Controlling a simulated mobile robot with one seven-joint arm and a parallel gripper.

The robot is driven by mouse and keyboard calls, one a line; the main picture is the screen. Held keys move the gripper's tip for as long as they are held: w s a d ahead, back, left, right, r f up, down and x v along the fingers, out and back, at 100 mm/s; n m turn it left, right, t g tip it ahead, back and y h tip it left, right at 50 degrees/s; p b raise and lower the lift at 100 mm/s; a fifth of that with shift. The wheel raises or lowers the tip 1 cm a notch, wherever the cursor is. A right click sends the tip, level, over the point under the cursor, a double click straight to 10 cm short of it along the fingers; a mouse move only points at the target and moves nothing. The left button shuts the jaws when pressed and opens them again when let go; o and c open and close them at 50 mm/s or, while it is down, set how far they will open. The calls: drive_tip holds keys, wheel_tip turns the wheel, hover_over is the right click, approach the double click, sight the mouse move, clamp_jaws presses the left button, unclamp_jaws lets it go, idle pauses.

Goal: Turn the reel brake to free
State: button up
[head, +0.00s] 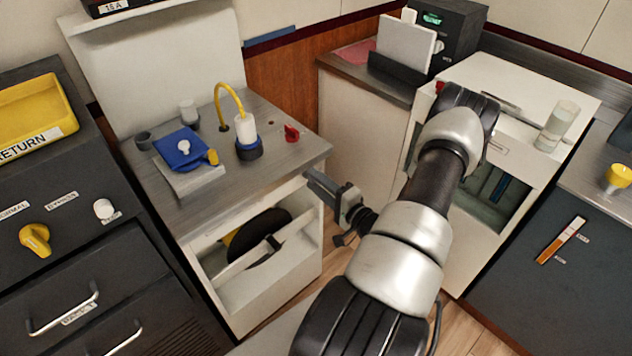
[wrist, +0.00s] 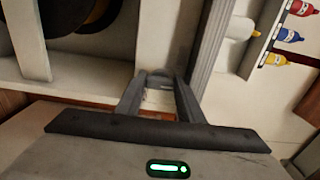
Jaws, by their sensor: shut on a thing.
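The reel (head: 262,238) is a dark disc in the open bay of the white cabinet (head: 262,308). It also shows at the top left of the wrist view (wrist: 102,14). My gripper (head: 312,181) is at the right end of this cabinet's front, just under the worktop edge. In the wrist view my gripper's fingers (wrist: 160,78) converge on a small thing against the pale cabinet face, which I take for the reel brake. The fingers cover most of it, so its shape and setting cannot be read.
A dark panel with a yellow knob (head: 35,240) is at left. A white cabinet (head: 525,80) with a glass (head: 557,126) stands at right.

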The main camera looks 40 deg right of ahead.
drive_tip(key=o, duration=1.1)
drive_tip(key=shift+c, duration=0.2)
